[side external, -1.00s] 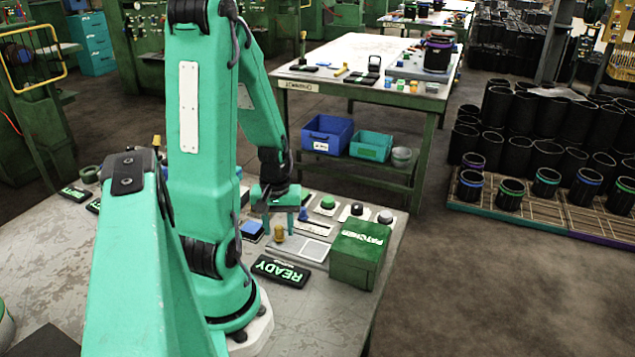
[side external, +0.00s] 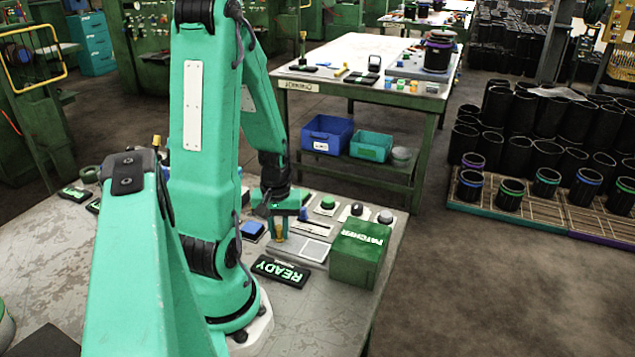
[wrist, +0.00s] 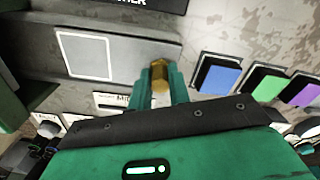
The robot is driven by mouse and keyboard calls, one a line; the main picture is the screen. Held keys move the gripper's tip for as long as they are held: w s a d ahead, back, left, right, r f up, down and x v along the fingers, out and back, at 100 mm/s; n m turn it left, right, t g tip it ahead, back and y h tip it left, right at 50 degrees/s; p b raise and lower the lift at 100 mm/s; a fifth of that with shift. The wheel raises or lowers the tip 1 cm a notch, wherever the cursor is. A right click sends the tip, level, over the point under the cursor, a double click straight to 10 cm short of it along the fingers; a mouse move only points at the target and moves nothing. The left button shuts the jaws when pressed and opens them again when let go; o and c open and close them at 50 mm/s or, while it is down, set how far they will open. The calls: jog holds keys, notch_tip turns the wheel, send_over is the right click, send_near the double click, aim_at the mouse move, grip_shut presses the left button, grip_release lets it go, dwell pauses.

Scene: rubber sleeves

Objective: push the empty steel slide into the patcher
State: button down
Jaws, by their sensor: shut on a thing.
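The steel slide is a flat grey plate with a pale-edged square; it shows in the side view (side external: 314,250) and the wrist view (wrist: 85,53). Nothing is seen lying on its square. A brass knob (wrist: 159,74) stands at the slide's end away from the patcher. My gripper (wrist: 161,86) is shut on this knob; in the side view my gripper (side external: 280,228) is low over the slide's left end. The patcher (side external: 358,253) is a green box at the slide's right end. Its slot is hidden.
A black READY sign (side external: 280,271) lies in front of the slide. Several round buttons (side external: 328,203) stand behind the slide. The bench edge is right of the patcher.

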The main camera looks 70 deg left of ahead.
aim_at(319, 251)
jog(key=shift+w+d, duration=3.65)
jog(key=shift+w, duration=0.15)
jog(key=c, duration=1.4)
grip_release()
jog(key=shift+o, duration=0.4)
jog(key=shift+s+r, duration=0.1)
jog(key=shift+r, duration=0.1)
notch_tip(319, 251, up, 8)
jog(key=shift+f, duration=0.25)
